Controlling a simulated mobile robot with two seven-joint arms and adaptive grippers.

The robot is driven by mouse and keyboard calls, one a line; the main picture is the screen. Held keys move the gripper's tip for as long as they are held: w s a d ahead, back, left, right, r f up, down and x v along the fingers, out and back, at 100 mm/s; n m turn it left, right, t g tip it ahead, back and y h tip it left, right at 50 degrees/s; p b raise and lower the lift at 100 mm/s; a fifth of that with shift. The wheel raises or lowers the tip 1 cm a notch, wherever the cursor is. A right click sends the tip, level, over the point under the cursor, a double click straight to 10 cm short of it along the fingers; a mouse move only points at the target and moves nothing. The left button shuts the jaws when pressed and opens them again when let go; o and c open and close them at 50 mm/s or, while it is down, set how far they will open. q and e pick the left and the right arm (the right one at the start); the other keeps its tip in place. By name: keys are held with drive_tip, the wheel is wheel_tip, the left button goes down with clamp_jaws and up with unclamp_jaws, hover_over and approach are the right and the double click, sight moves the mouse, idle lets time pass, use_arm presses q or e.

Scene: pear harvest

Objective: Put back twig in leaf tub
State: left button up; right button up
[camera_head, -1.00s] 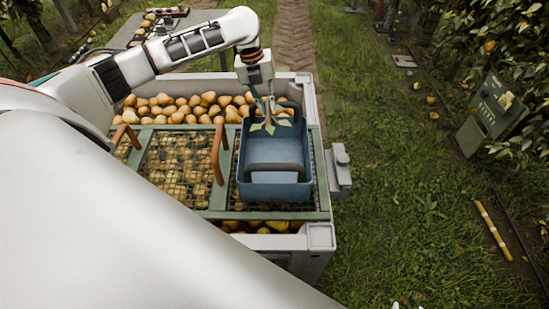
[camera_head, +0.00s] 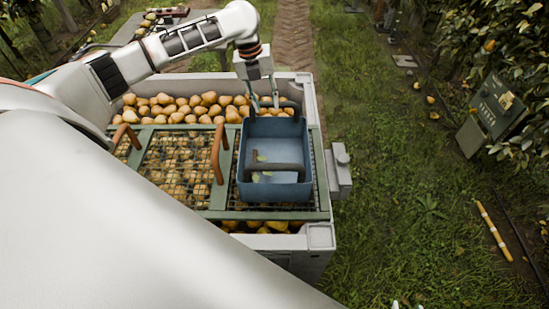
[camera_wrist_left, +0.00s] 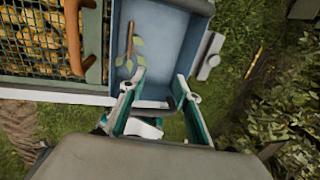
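The leaf tub (camera_head: 275,191) is a blue open box with a dark handle, standing on the mesh cover of the pear bin. The twig (camera_head: 254,158), brown with pale green leaves, lies inside it, partly hidden by the handle. In the left wrist view the twig (camera_wrist_left: 130,42) rests on the tub floor near one side wall. My left gripper (camera_head: 265,106) is at the tub's far rim. Its fingers (camera_wrist_left: 160,80) are spread apart with nothing between them. Small pale tips at the bottom edge of the head view may be my right gripper; its state is unclear.
The grey bin (camera_head: 307,92) holds many pears under a green-framed mesh cover (camera_head: 178,165) with brown handles. A grey-green box (camera_head: 492,112) and a yellow striped stick (camera_head: 493,230) are on the grass at right. The grass beside the bin is mostly clear.

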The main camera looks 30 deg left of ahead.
use_arm(q)
wheel_tip(320, 180, up, 10)
drive_tip(key=s+a, duration=0.1)
drive_tip(key=shift+a, duration=0.35)
